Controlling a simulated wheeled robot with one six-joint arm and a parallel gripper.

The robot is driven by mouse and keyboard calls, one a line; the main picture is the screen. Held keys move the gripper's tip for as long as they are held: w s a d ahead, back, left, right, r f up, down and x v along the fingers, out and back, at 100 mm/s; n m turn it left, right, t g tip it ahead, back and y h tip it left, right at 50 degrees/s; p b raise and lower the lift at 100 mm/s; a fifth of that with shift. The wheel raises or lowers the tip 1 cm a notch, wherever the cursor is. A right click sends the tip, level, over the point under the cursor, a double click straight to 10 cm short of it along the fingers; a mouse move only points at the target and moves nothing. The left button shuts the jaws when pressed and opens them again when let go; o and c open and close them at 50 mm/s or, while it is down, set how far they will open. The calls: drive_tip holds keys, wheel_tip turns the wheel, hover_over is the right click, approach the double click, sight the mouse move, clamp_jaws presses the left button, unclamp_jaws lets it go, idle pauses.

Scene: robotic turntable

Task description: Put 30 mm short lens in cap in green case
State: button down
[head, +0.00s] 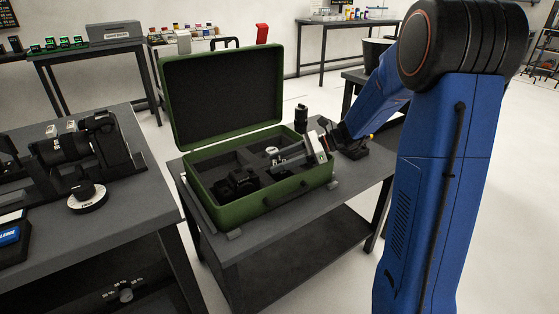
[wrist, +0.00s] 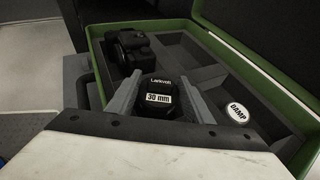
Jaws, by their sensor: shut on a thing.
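The black 30 mm lens (wrist: 158,100), labelled "30 mm", is between my fingers in the wrist view. My gripper (wrist: 160,98) is shut on it, one finger on each side. In the head view my gripper (head: 280,159) reaches in from the right over the open green case (head: 250,207), whose rim also shows in the wrist view (wrist: 262,82). The lens is over the case's inside; I cannot tell whether it touches the floor of a compartment. The fingers mostly hide it in the head view.
A black camera (wrist: 139,48) sits in a compartment, also in the head view (head: 238,184). A white-topped "DAMP" jar (wrist: 236,113) stands in another compartment, right of my fingers. The raised lid (head: 222,95) stands at the back. A dark cylinder (head: 301,118) stands behind the case.

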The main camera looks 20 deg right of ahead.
drive_tip(key=shift+f, duration=0.45)
drive_tip(key=c, duration=0.8)
unclamp_jaws()
drive_tip(key=v, duration=1.7)
drive_tip(key=shift+s+d+r, duration=0.1)
drive_tip(key=shift+d+r, duration=0.05)
drive_tip(key=shift+r, duration=0.1)
